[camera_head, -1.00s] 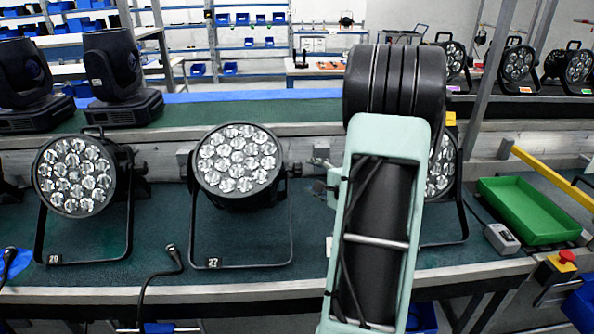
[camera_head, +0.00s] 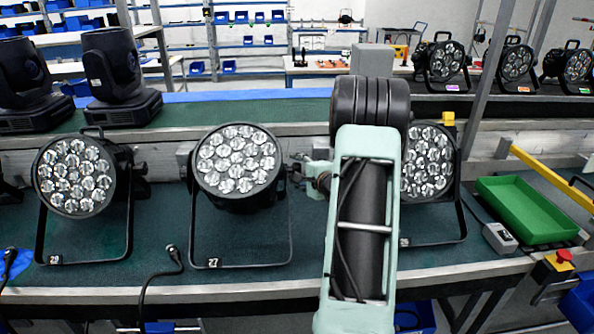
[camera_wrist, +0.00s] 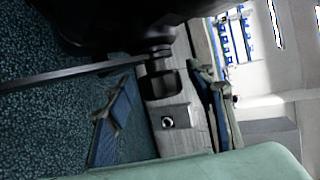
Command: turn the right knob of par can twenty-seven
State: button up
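Par can twenty-seven (camera_head: 237,162) stands on the green bench in the head view, its lamp face toward me and the label "27" on its bracket foot. Its right knob (camera_wrist: 161,82) shows in the wrist view as a small black part beside the grey bracket bar (camera_wrist: 75,74) and the dark can body (camera_wrist: 115,22). My gripper (camera_head: 301,166) is just right of the can in the head view, small and partly hidden by my arm. In the wrist view my gripper (camera_wrist: 162,72) has its fingers apart, one on each side of the knob. I cannot tell whether they touch it.
Another par can (camera_head: 75,177) stands to the left, and one (camera_head: 428,165) is partly behind my arm to the right. A metal box with a round socket (camera_wrist: 170,122) is close to the fingers. A green tray (camera_head: 525,210) and a black cable (camera_head: 160,275) lie on the bench.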

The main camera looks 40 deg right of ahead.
jog(key=c, duration=1.1)
